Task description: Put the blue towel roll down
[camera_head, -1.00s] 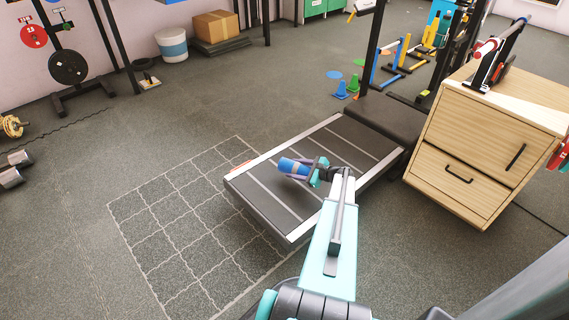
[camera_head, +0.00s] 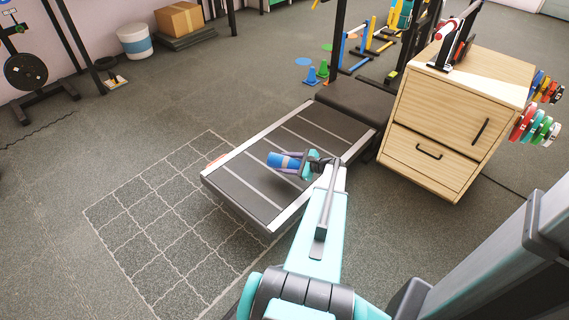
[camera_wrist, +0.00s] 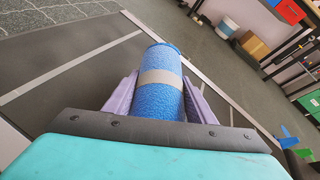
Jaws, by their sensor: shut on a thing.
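The blue towel roll (camera_head: 276,160) has a pale band around its middle. My gripper (camera_head: 294,163) is shut on it and holds it over the black treadmill belt (camera_head: 245,190). In the wrist view the roll (camera_wrist: 159,98) lies lengthwise between the two purple fingers, its far end pointing away from me. The gripper in the wrist view (camera_wrist: 158,95) hides the roll's near end. I cannot tell how high the roll is above the belt.
A wooden drawer cabinet (camera_head: 450,110) stands to the right of the treadmill. A floor patch marked with a white grid (camera_head: 150,220) lies to the left, with open floor beyond. Blue and green cones (camera_head: 311,76), a white bucket (camera_head: 134,41) and a cardboard box (camera_head: 180,18) are further back.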

